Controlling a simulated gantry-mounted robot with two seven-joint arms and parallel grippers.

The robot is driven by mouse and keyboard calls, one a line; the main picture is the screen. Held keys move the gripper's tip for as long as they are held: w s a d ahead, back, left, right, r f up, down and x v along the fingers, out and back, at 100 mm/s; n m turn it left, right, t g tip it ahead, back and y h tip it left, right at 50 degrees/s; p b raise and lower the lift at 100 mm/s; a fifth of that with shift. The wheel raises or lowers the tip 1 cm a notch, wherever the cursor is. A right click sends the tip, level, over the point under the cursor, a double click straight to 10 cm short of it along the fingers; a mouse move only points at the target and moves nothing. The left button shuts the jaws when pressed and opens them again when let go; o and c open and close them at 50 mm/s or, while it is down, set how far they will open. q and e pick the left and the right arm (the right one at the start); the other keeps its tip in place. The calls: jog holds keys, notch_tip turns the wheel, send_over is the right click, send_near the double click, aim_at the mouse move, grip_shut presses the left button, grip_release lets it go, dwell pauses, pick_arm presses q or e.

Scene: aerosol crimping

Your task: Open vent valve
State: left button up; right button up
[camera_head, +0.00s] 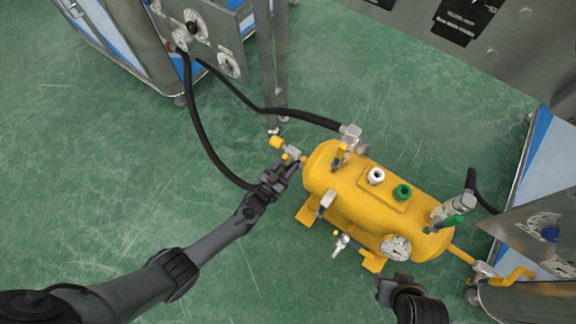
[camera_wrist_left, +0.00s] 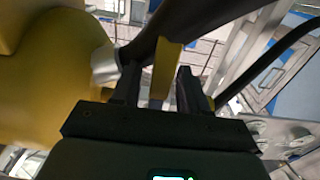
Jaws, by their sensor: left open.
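A yellow tank (camera_head: 345,185) lies on its side on feet on the green floor. A small metal valve with yellow parts (camera_head: 278,143) sits at its left end. My left gripper (camera_head: 290,166) is beside this end, close to the valve. In the left wrist view, my left gripper (camera_wrist_left: 157,88) is open, and a yellow lever (camera_wrist_left: 166,66) shows between its fingers; contact cannot be told. Other valves on the tank include one with a yellow handle at the top (camera_head: 347,143) and one with a green handle (camera_head: 446,223). No label shows which is the vent valve. My right gripper (camera_head: 386,287) is below the tank.
Black hoses (camera_head: 275,112) run from a gauge panel (camera_head: 205,35) at upper left to the tank's end and top. A pressure gauge (camera_head: 396,248) faces up on the tank's lower side. A cabinet with a yellow pipe (camera_head: 512,277) stands at right.

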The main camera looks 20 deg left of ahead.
pick_arm(q)
jog(key=shift+w, duration=0.25)
jog(key=shift+d, duration=0.15)
jog(key=shift+c, duration=0.2)
grip_shut()
jog(key=shift+w+a+r+m, duration=0.2)
jog(key=shift+a+m, duration=0.35)
jog(key=shift+m, duration=0.6)
jog(key=shift+w+a+r+m, duration=0.15)
jog(key=shift+a+m, duration=0.4)
jog(key=shift+m, duration=0.65)
jog(key=shift+w+a+r+m, duration=0.15)
jog(key=shift+a+m, duration=0.4)
jog(key=shift+m, duration=0.6)
